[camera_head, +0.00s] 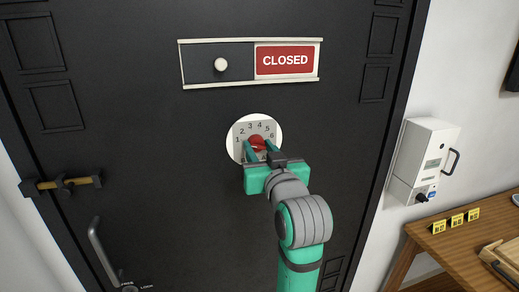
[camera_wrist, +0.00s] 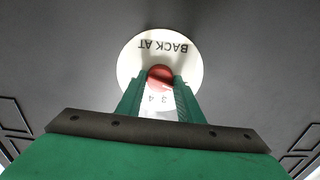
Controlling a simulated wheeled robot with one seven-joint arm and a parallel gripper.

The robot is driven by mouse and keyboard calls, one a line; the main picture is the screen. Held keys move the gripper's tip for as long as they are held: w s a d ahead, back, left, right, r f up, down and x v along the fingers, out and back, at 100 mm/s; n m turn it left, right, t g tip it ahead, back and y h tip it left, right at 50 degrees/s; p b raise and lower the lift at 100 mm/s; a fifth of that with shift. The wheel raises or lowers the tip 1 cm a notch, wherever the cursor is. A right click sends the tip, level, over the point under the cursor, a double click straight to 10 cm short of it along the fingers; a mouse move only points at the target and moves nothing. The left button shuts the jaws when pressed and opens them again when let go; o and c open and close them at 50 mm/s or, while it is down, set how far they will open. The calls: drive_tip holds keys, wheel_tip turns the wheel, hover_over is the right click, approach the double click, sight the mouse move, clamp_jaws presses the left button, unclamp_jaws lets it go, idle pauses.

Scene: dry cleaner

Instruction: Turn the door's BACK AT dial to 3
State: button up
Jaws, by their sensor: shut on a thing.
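In the wrist view the plate (camera_wrist: 188,62) appears upside down with the words BACK AT, and the knob (camera_wrist: 160,75) is between the fingertips. Numbers 3 and 4 show between the fingers.
A sliding CLOSED sign (camera_head: 286,61) with a white knob is above the dial. A brass bolt (camera_head: 68,184) and a door handle (camera_head: 101,250) are at left. At right are a white wall box (camera_head: 423,160) and a wooden table (camera_head: 440,252) with yellow tags.

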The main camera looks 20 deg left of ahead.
drive_tip(key=m, duration=0.6)
drive_tip(key=shift+m, duration=2.7)
drive_tip(key=o, duration=1.1)
drive_tip(key=shift+c, duration=0.2)
drive_tip(key=v, duration=1.1)
